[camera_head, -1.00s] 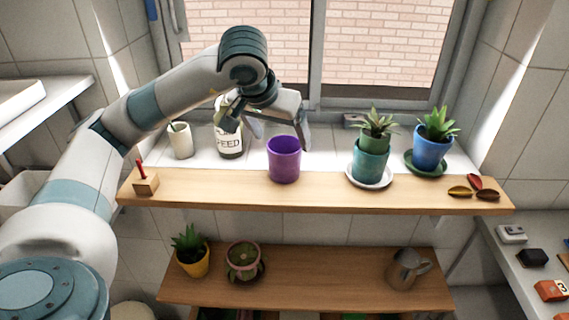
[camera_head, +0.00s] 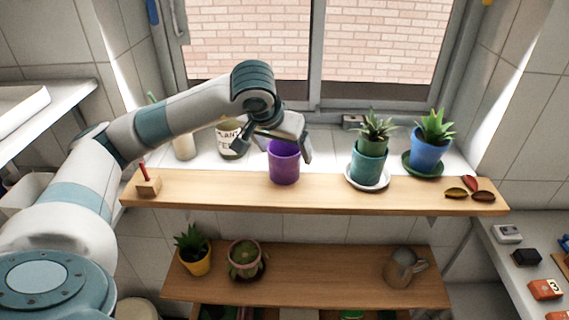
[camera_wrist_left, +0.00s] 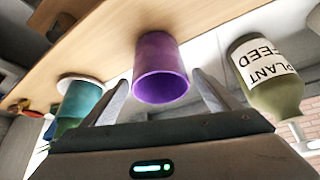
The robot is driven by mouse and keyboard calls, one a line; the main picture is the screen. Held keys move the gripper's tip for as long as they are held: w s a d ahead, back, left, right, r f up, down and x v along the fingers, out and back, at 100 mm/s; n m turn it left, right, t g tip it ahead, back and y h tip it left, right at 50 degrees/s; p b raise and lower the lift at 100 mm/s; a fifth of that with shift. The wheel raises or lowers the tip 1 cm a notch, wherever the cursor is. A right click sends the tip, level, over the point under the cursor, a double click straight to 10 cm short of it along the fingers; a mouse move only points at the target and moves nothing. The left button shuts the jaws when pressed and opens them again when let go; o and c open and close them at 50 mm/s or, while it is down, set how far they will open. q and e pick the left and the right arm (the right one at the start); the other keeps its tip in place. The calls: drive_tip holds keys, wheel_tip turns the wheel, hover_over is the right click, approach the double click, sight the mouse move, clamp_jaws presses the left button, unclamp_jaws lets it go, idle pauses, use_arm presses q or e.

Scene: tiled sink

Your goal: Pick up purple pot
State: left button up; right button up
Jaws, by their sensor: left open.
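The purple pot (camera_head: 284,165) stands upright and empty of any plant on the upper wooden shelf, near its middle. My left gripper (camera_head: 275,147) is open just behind and above the pot's rim in the head view. In the left wrist view the purple pot (camera_wrist_left: 160,70) sits between the two spread fingers of my left gripper (camera_wrist_left: 162,92), with its open mouth facing the palm. I see a gap on each side, so the fingers do not appear to touch it. My right gripper is not in view.
A plant feed bottle (camera_head: 231,140) stands left of the pot, partly behind my gripper. A teal pot (camera_head: 369,163) on a white saucer and a blue pot (camera_head: 430,150) stand to the right.

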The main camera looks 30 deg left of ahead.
use_arm(q)
drive_tip(key=shift+w+f, duration=0.2)
drive_tip(key=shift+f, duration=0.15)
drive_tip(key=c, duration=1.5)
drive_tip(key=shift+r, duration=0.1)
